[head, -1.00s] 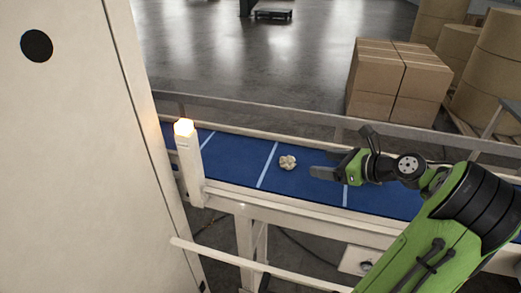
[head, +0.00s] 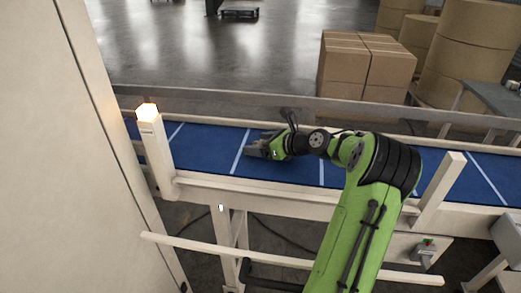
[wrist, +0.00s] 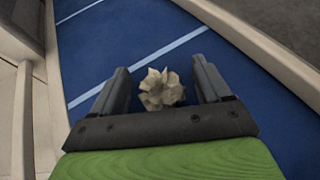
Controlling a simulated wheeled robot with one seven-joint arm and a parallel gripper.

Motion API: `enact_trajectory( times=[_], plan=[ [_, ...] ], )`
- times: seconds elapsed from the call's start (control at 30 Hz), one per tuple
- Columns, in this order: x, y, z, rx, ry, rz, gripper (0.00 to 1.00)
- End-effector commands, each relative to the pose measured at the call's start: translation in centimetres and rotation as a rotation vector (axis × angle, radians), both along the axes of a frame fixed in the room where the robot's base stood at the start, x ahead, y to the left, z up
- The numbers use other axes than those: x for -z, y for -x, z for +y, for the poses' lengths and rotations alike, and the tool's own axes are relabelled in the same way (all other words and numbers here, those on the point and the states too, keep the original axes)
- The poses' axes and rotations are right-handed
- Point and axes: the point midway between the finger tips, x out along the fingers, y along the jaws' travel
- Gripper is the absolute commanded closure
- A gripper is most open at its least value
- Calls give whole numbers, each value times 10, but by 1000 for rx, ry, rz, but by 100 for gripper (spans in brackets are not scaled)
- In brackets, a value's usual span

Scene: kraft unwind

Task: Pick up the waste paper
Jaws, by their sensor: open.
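The waste paper (wrist: 161,90) is a crumpled pale ball. In the wrist view it lies on the blue conveyor belt, between the two dark fingers of my gripper (wrist: 161,88). A gap shows between the paper and each finger, so the jaws are open around it. In the head view my gripper (head: 252,149) is low over the belt (head: 205,140), close to a white cross line. The paper is hidden behind my gripper there.
A pale rail (head: 260,192) runs along the near side of the belt. A post with a lit lamp (head: 148,113) stands to the left, beside a large pale cabinet (head: 60,160). Stacked cardboard boxes (head: 365,62) and large paper rolls (head: 465,50) stand behind the belt.

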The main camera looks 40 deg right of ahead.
Motion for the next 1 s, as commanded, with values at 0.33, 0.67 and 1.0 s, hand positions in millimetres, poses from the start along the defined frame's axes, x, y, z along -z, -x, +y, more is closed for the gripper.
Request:
enact_trajectory(
  times=[0.33, 0.67, 1.0],
  plan=[
    [-1, 1, 0, 1, 0, 0, 54],
    [-1, 1, 0, 1, 0, 0, 78],
    [-58, 1, -1, 2, 6, -2, 78]
  ],
)
